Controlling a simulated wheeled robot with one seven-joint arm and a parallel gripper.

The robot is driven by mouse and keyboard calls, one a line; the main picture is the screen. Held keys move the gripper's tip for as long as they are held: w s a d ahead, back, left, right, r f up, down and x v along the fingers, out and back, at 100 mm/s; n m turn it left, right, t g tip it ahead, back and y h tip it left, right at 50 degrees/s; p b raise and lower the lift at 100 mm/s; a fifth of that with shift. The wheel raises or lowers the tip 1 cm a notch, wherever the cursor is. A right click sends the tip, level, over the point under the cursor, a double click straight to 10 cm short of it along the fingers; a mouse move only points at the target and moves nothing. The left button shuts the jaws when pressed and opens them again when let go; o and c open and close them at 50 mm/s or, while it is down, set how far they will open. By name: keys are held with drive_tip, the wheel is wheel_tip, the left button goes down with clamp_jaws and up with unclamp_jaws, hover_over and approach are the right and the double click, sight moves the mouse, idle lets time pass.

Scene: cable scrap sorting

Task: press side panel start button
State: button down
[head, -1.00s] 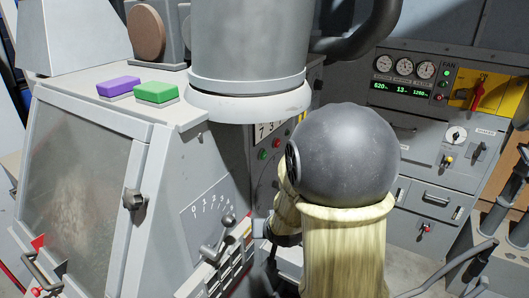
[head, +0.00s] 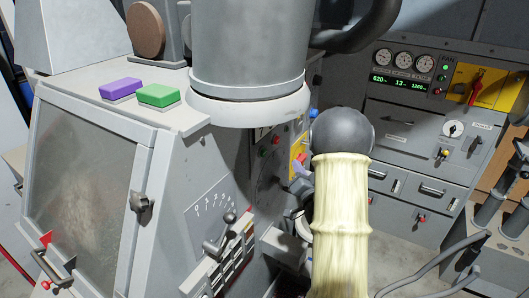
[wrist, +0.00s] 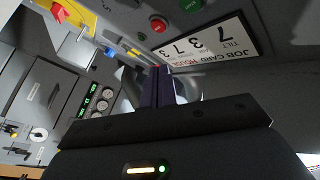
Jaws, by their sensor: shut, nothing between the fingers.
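The side panel of the grey machine carries a green button (head: 264,153) and a red button (head: 276,140), with a card above them. In the head view my gripper is partly hidden by my arm, right of the buttons. It does not appear to touch either button.
A blue button (wrist: 110,52) and a yellow plate with a red switch (wrist: 60,12) are beside the fingers. A lever (head: 222,232) juts from the machine's front. A large grey cylinder (head: 247,45) overhangs the panel. A gauge console (head: 400,125) stands at right.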

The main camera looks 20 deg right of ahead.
sight(263, 152)
drive_tip(key=shift+d, duration=0.15)
drive_tip(key=w+a+p, duration=0.1)
drive_tip(key=w+a, duration=0.4)
drive_tip(key=w, duration=0.2)
drive_tip(key=shift+a, duration=0.2)
idle(2.1)
drive_tip(key=shift+w+a, duration=0.25)
drive_tip(key=shift+w+a+b, duration=0.3)
drive_tip(key=shift+w+b, duration=0.05)
drive_tip(key=shift+b, duration=0.1)
idle(0.9)
idle(0.3)
drive_tip(key=shift+s+d+b, duration=0.5)
drive_tip(key=shift+s+d, duration=0.05)
drive_tip(key=shift+s, duration=0.15)
